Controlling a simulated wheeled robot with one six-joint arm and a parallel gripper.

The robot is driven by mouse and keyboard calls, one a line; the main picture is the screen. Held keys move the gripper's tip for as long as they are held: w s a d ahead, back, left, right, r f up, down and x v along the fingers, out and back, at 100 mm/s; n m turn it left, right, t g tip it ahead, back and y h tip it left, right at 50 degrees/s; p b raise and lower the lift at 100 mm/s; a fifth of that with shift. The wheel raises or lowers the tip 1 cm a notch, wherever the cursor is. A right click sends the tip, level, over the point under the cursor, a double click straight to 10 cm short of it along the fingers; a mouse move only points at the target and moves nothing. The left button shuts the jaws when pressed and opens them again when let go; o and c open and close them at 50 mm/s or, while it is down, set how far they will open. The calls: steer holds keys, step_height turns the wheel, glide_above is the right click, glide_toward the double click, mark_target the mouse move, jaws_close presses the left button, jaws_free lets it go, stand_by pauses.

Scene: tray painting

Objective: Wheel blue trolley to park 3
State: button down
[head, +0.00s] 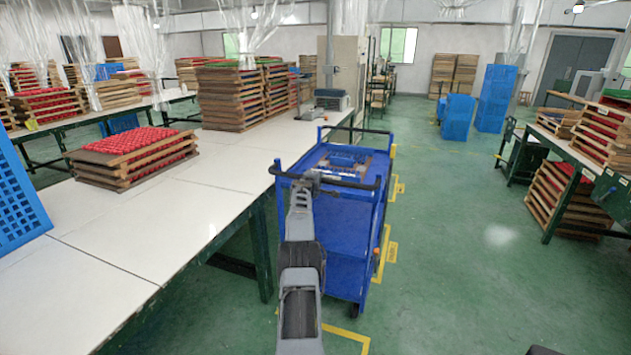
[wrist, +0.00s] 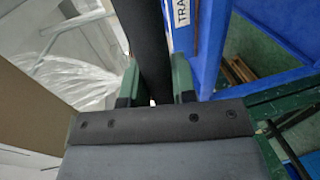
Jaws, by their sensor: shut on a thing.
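The blue trolley (head: 343,230) stands on the green floor beside the long white-topped table. It has an upper deck, a lower shelf and a black push handle (head: 345,184) on the near side. My gripper (head: 312,178) is at the left part of this handle. In the wrist view, the green fingers of my gripper (wrist: 157,82) are on both sides of the black handle bar (wrist: 143,35), closed on it. Blue trolley frame (wrist: 203,50) with a partly cut-off label shows to the right. No park number is readable.
Yellow floor markings (head: 391,252) lie along the trolley's right side. The white table (head: 190,200) is close on its left. Open green floor (head: 450,240) lies to the right, up to a bench with stacked trays (head: 562,200). Blue crates (head: 457,117) stand farther back.

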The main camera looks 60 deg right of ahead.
steer(key=shift+w+r, duration=0.1)
steer(key=shift+r, duration=0.1)
steer(key=c, duration=1)
jaws_free()
steer(key=shift+f, duration=0.1)
steer(key=shift+c, duration=0.2)
steer(key=shift+o, duration=0.6)
steer(key=shift+d, duration=0.1)
steer(key=shift+f+b, duration=0.15)
steer(key=shift+b, duration=0.25)
steer(key=shift+a+b, duration=0.6)
steer(key=shift+b, duration=0.35)
steer(key=b+v, duration=0.8)
steer(key=v, duration=0.4)
steer(key=shift+s+a+r, duration=0.3)
steer(key=shift+r, duration=0.05)
